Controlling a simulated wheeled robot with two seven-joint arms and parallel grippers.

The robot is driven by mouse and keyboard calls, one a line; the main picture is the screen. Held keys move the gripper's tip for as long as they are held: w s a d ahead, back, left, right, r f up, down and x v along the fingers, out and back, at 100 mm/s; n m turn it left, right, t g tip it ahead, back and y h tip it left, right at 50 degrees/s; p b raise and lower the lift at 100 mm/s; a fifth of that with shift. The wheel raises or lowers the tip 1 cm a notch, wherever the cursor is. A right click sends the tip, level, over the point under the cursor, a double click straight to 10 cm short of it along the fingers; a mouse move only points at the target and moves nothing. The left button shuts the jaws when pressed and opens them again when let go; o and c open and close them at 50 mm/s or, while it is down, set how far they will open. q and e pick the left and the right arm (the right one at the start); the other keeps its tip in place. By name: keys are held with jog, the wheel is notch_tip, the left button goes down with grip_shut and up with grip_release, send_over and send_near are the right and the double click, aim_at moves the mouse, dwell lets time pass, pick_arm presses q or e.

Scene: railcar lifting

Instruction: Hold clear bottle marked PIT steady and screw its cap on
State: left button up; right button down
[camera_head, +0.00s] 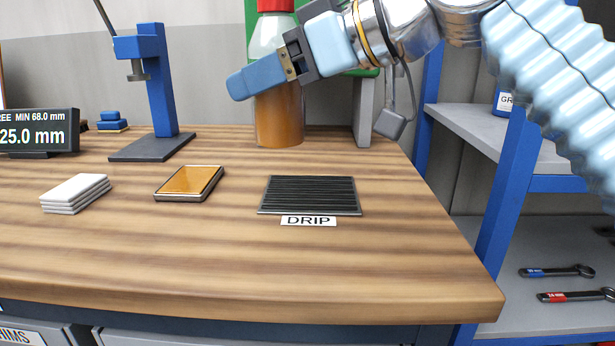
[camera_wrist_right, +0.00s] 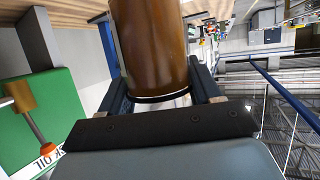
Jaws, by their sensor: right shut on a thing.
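A clear bottle (camera_head: 279,112) with amber-brown liquid in its lower part is upright at the back of the bench. A red cap (camera_head: 276,5) is at its top, cut by the picture's upper edge; how tight it sits I cannot tell. No PIT mark shows. My right gripper (camera_head: 246,82) reaches in from the right and is shut on the bottle around its middle, one blue finger across its front. In the right wrist view the brown bottle (camera_wrist_right: 155,45) sits between both fingers. Whether its base touches the bench I cannot tell. My left gripper is out of view.
The wooden bench (camera_head: 230,270) has a black DRIP grate (camera_head: 310,195), an amber-topped tray (camera_head: 189,182), stacked white pads (camera_head: 75,192), a blue stand (camera_head: 160,80) and a display (camera_head: 40,130). Blue-framed shelves (camera_head: 500,140) stand at right. The bench front is clear.

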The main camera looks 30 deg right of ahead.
jog(key=w+d+f+b, duration=0.1)
jog(key=w+d+f, duration=0.6)
jog(key=w+d, duration=0.1)
jog(key=shift+w+f, duration=0.25)
jog(key=shift+f, duration=0.15)
jog(key=shift+d, duration=0.1)
jog(key=f, duration=0.3)
jog(key=w+d+f, duration=0.1)
jog(key=f, duration=0.1)
jog(key=shift+w+b, duration=0.1)
jog(key=shift+b, duration=0.3)
jog(key=shift+f, duration=0.2)
jog(key=shift+c, duration=1.1)
grip_release()
